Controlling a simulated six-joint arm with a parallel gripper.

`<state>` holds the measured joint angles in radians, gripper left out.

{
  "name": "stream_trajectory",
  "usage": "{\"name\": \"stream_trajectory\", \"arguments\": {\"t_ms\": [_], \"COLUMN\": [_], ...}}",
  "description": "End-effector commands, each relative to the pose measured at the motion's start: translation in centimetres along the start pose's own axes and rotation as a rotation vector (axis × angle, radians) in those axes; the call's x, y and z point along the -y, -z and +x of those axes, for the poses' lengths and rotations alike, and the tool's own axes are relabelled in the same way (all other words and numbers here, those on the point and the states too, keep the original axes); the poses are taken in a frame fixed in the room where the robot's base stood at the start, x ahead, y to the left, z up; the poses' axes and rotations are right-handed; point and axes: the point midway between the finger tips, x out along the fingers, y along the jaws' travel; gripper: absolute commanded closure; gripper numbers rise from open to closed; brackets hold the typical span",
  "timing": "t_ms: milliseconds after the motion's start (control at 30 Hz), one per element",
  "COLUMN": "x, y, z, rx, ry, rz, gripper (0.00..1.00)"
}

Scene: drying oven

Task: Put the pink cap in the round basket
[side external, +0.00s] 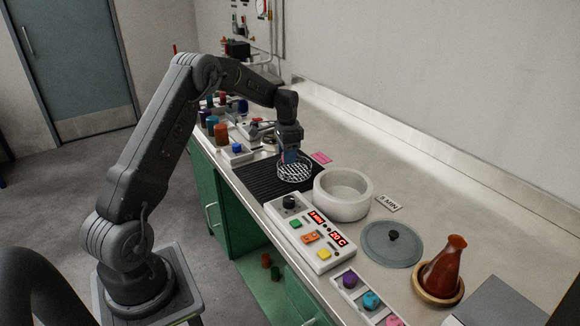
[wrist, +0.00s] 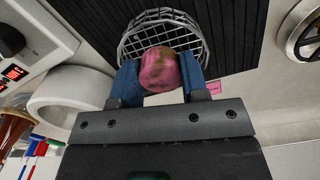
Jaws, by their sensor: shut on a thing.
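The pink cap (wrist: 159,70) is between the blue fingers of my gripper (wrist: 160,80) in the wrist view, with brownish patches on its face. My gripper is shut on it. The round wire basket (wrist: 148,24) lies just beyond the cap in the wrist view, partly covered by it. In the side view, the basket (side external: 295,171) stands on a black ribbed mat (side external: 258,181), and my gripper (side external: 290,158) is right above its back rim. The cap cannot be made out in the side view. I cannot tell whether it is inside the rim.
A white round pot (side external: 342,207) stands close right of the basket. A control box (side external: 311,232) with coloured buttons is in front. A grey lid (side external: 392,244), a brown flask (side external: 443,264) and a tray of caps (side external: 366,297) are farther right. Several coloured bottles stand at the left back.

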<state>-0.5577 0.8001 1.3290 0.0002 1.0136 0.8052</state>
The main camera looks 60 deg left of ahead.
Motion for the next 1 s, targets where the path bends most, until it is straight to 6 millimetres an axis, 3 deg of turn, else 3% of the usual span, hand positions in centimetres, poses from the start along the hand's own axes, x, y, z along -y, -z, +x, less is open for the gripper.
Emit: {"name": "stream_trajectory", "arguments": {"t_ms": [233, 467, 867, 900, 1000], "x": [-0.3, -0.3, -0.3, -0.2, -0.3], "y": [0.8, 0.8, 0.8, 0.8, 0.8], "z": [1.3, 4.4, 4.9, 4.8, 4.8], "rx": [0.000, 0.000, -0.001, -0.001, -0.001], "ry": [0.000, 0.001, 0.002, 0.002, 0.002], "rz": [-0.001, -0.001, -0.001, -0.001, -0.001], "gripper": [0.81, 0.81, 0.81, 0.55, 0.46]}}
